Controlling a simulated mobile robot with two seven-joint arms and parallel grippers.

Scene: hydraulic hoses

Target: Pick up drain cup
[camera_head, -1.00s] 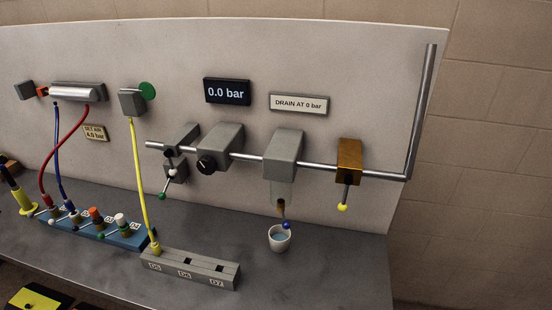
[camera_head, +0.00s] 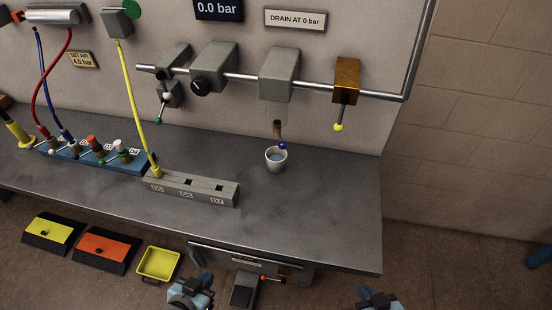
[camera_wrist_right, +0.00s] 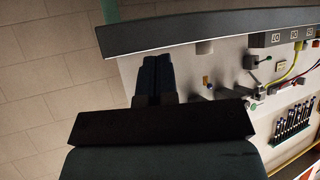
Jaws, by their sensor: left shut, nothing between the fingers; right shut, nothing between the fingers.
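The drain cup (camera_head: 276,160) is a small white cup holding bluish liquid. It stands upright on the grey bench below a drain outlet (camera_head: 278,128); a blue ball (camera_head: 282,146) shows at its rim. My left gripper (camera_head: 192,288) is shut and empty at the bottom edge of the head view, in front of the bench. My right gripper (camera_head: 377,296) is shut and empty at the bottom right, also well apart from the cup. In the right wrist view its dark fingers (camera_wrist_right: 158,75) lie together. I cannot make out the cup clearly there.
A grey socket block (camera_head: 190,187) stands left of the cup, with a yellow hose (camera_head: 129,100) plugged in. A steel rail (camera_head: 245,75) with valves runs above. The bench front edge (camera_head: 330,262) lies between my grippers and the cup. The bench right of the cup is clear.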

